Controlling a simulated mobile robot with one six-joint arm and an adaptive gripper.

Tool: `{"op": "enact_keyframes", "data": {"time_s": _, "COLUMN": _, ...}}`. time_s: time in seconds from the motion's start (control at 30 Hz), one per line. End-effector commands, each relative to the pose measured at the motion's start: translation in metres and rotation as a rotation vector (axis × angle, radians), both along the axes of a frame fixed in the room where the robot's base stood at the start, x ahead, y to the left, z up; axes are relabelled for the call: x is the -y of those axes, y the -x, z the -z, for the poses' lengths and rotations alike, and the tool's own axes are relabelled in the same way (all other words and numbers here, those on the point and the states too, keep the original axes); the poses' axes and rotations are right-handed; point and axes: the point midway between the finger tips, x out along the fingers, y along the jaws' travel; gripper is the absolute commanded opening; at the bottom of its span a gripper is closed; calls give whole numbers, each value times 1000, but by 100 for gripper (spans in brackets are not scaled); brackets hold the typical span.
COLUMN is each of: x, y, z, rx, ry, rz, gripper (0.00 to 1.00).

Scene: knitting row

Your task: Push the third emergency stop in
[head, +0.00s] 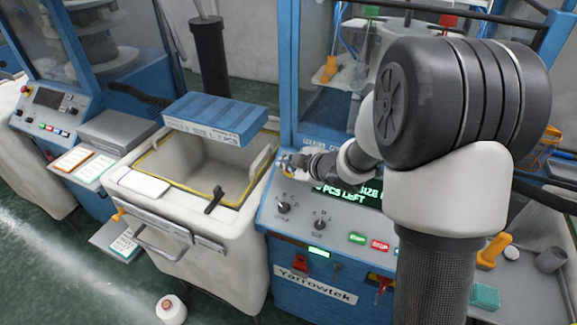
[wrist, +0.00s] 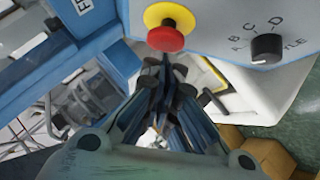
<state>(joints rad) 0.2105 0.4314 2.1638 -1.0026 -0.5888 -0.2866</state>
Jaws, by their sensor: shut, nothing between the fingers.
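A red emergency stop (wrist: 166,36) with a yellow collar sits on the panel at the top of the wrist view. My gripper (wrist: 165,66) is shut and empty, with its fingertips just below the red button in that picture; I cannot tell whether they touch it. In the head view my gripper (head: 284,161) is over the upper left corner of the near machine's control panel (head: 268,213), and hides the button there. Another small red button (head: 24,89) shows on the left machine's panel. The frames do not show which stop is the third.
A dial (wrist: 266,47) lettered A to D is right of the button. The panel also has a green display (head: 350,194), a START button (head: 357,238) and a STOP button (head: 380,245). A white bin (head: 150,212) with a blue box (head: 215,115) stands to the left.

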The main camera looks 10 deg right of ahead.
Motion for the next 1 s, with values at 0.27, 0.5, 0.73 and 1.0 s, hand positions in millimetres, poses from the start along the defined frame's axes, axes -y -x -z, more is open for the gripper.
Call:
{"op": "enact_keyframes", "data": {"time_s": 0.27, "x": 2, "y": -2, "z": 3, "rx": 0, "ry": 0, "rz": 0, "gripper": 0}}
{"op": "enact_keyframes", "data": {"time_s": 0.5, "x": 5, "y": -6, "z": 9, "rx": 0, "ry": -1, "rz": 1, "gripper": 0}}
{"op": "enact_keyframes", "data": {"time_s": 0.73, "x": 10, "y": -12, "z": 21, "rx": -3, "ry": 0, "rz": 2, "gripper": 0}}
{"op": "enact_keyframes", "data": {"time_s": 1.0, "x": 10, "y": -12, "z": 20, "rx": -7, "ry": 0, "rz": 5, "gripper": 0}}
